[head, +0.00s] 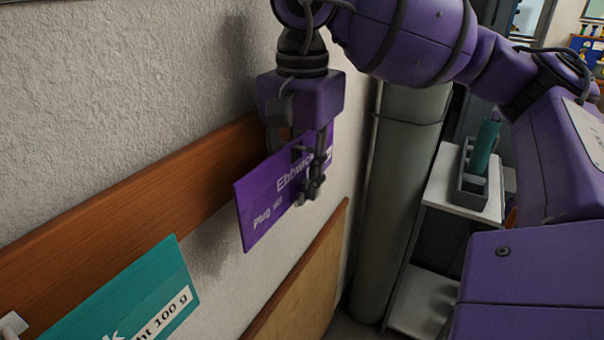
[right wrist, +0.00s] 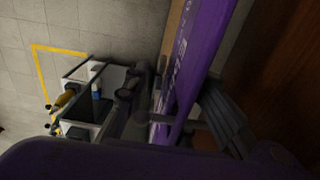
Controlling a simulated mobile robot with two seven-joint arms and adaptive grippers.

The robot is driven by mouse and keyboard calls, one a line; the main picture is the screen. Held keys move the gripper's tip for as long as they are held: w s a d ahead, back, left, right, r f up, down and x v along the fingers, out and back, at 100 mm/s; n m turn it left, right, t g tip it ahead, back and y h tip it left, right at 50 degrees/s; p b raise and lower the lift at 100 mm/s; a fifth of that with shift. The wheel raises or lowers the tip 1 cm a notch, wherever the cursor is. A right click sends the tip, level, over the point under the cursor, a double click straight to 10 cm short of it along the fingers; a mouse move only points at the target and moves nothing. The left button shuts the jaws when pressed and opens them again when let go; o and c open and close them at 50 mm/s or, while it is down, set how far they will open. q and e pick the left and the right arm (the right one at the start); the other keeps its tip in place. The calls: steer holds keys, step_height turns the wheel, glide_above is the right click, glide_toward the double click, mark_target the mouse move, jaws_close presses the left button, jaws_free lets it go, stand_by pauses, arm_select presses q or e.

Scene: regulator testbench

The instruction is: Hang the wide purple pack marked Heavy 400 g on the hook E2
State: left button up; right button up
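A wide purple pack (head: 262,208) with white print is held beside the wall, in front of the wooden rail. The readable print is only part of a name; a weight mark is covered or too small to read. My right gripper (head: 311,177) is shut on the pack near its right end. In the right wrist view the purple pack (right wrist: 200,45) stands between the two fingers. No hook marked E2 can be made out. My left gripper is not in view.
The wooden rail (head: 150,195) runs along the rough wall. A teal pack (head: 125,300) marked 100 g is at lower left, near a white fitting (head: 12,325). A grey column (head: 398,190) and a white shelf unit (head: 455,185) stand to the right.

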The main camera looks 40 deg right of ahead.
steer(key=shift+o, duration=1.3)
